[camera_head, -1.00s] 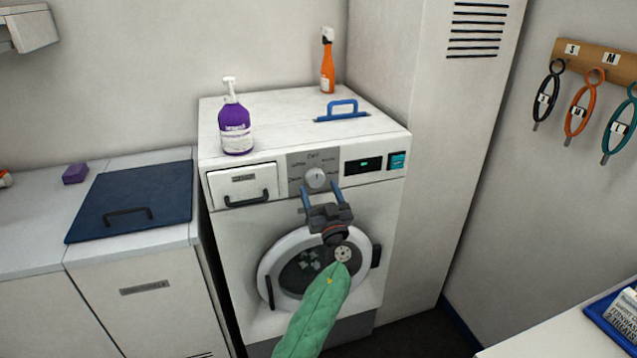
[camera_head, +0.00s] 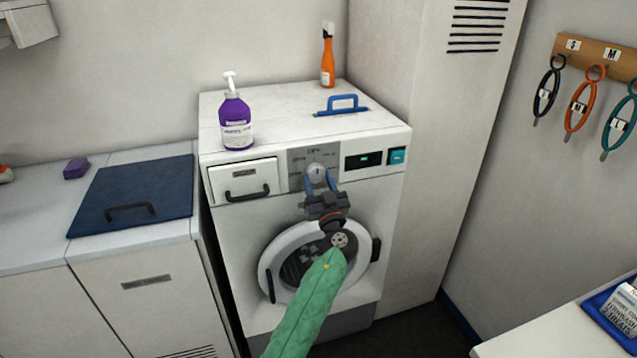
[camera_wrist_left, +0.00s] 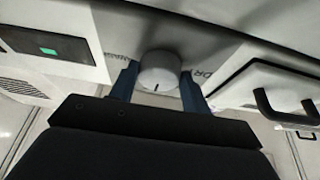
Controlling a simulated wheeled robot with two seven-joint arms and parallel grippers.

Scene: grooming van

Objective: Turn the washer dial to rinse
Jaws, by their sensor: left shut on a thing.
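The white washer (camera_head: 225,265) stands in the middle of the head view, with its round door below. Its round pale dial (camera_head: 316,171) sits on a grey panel with printed labels, some of them too small or covered to read. My left gripper (camera_head: 320,184) reaches up to the dial from below, its blue fingers on either side of it. In the left wrist view the dial (camera_wrist_left: 159,72) sits between the two fingers (camera_wrist_left: 157,88), which are shut on it. A dark pointer mark shows on the dial's face. My right gripper is not in view.
A drawer with a dark handle (camera_head: 247,194) is left of the dial, and a small display (camera_head: 364,159) and teal button (camera_head: 398,156) are right. A purple pump bottle (camera_head: 236,122), an orange spray bottle (camera_head: 327,65) and a blue handle (camera_head: 343,102) are on top.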

